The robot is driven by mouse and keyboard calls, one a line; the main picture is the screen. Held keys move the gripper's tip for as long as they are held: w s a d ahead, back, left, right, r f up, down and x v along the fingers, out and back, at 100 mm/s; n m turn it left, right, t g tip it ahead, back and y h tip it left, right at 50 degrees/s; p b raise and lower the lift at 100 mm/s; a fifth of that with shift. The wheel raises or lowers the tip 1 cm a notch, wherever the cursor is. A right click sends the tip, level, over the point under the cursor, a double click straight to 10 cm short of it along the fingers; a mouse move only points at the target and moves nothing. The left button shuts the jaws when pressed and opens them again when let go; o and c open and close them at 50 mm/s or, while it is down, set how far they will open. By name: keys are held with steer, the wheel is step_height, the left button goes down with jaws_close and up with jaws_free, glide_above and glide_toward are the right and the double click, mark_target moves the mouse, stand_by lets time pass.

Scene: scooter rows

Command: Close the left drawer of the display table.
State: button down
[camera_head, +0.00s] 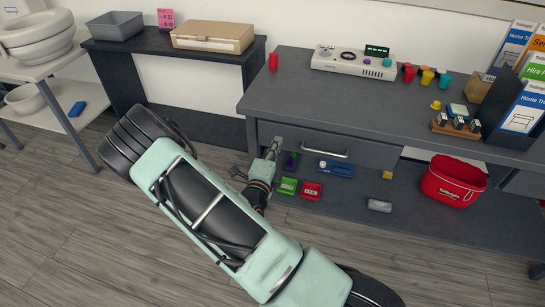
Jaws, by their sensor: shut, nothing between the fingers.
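The display table (290,92) has a dark grey top and stands at the right. Its left drawer (372,154) has a grey front with a silver bar handle (325,154). The drawer front sits close under the tabletop edge; I cannot tell if a small gap is left. My gripper (275,147) is shut and empty at the left end of the drawer front, left of the handle. Its tips look close to the front, but contact is not clear.
A red bin (453,182), a green box (288,186) and a red box (312,191) sit on the lower shelf. A control box (353,62), cups and brochures stand on top. A low black table (165,43) stands at the left.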

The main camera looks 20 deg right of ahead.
mark_target(284, 126)
steer(key=b+x, duration=0.1)
steer(key=x, duration=0.4)
steer(key=shift+w+d, duration=0.2)
steer(key=shift+w, duration=0.2)
